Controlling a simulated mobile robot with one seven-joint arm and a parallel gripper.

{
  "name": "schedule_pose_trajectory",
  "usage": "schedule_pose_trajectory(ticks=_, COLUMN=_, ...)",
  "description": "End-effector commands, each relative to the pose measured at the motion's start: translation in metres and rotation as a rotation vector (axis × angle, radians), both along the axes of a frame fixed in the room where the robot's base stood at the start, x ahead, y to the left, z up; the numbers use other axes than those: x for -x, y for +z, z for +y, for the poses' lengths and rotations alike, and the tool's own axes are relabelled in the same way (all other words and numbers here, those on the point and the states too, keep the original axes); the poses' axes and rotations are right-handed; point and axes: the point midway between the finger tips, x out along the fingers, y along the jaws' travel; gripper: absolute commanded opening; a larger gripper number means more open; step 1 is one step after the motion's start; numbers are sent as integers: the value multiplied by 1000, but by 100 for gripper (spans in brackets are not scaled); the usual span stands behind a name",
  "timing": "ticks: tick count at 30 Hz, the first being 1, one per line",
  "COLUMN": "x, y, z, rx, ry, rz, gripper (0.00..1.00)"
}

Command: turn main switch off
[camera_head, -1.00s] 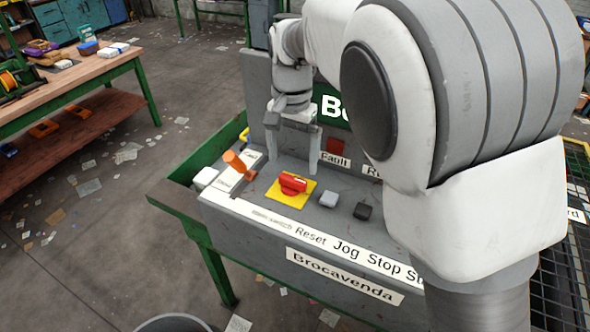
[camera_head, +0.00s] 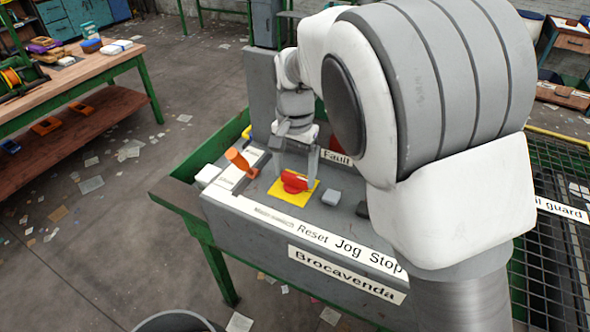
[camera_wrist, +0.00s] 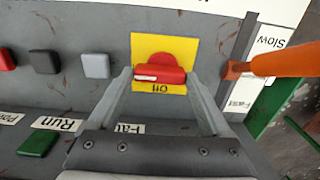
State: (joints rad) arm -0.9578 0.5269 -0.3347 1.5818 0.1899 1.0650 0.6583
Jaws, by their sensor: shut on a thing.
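The main switch is a red rotary handle (camera_head: 295,181) on a yellow plate (camera_head: 289,196) on the sloping grey control panel. In the wrist view the red handle (camera_wrist: 160,75) lies crosswise in the picture, and the word "Off" shows on the yellow plate (camera_wrist: 143,46) below it. My gripper (camera_head: 298,176) is down at the switch. In the wrist view my gripper (camera_wrist: 159,76) has one finger at each end of the handle and is shut on it. The fingers partly cover the plate's lower corners.
An orange lever (camera_head: 238,159) with Slow and Fast labels in the wrist view stands close beside the switch. A grey button (camera_head: 331,197) and a black button (camera_head: 362,209) sit on the other side. A green button (camera_wrist: 38,143) is near the Run label.

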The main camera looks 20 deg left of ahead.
Motion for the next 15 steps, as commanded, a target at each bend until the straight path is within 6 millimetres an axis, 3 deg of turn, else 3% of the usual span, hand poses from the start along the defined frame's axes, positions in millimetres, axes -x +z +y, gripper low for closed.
schedule_pose_trajectory(ticks=3, x=0, y=0, z=0, rx=0, ry=0, rz=0, gripper=27)
schedule_pose_trajectory(ticks=15, x=-1, y=1, z=0, rx=-1, ry=94, rz=1, gripper=27)
